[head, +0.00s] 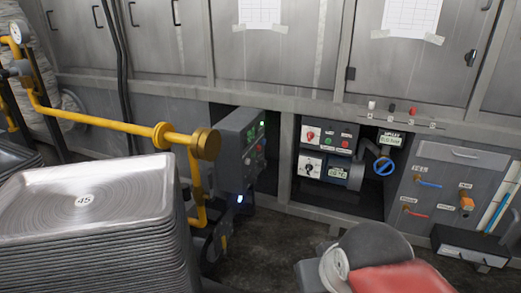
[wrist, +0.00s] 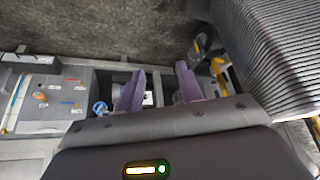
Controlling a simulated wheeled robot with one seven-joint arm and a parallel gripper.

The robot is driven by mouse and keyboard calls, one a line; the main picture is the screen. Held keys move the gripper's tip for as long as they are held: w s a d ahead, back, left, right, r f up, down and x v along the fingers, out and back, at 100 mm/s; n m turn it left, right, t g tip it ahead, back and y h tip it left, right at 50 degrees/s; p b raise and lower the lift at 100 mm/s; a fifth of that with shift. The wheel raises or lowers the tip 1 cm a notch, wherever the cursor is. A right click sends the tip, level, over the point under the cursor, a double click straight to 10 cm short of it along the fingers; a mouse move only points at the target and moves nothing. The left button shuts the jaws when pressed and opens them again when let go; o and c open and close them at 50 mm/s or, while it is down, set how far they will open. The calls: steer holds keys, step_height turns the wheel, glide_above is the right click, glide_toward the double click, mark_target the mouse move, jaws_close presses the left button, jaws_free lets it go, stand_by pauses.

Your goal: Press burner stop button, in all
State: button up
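In the head view, a grey control box (head: 236,150) with a green light and small buttons on its right-hand face stands out from the recess, seen almost edge-on. Behind it, a panel (head: 327,137) in the recess carries a red knob and small red and green buttons. I cannot tell which control is the burner stop button. In the wrist view, my gripper (wrist: 160,68) has two purple fingers spread apart with nothing between them. It points toward the cabinet recess, and appears apart from the panels. I cannot make out the gripper in the head view.
A blue valve wheel (head: 385,166) and a panel of coloured taps (head: 435,190) are at the right. Dark floor (head: 270,245) lies open before the recess.

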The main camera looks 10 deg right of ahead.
jaws_close()
stand_by(1.6)
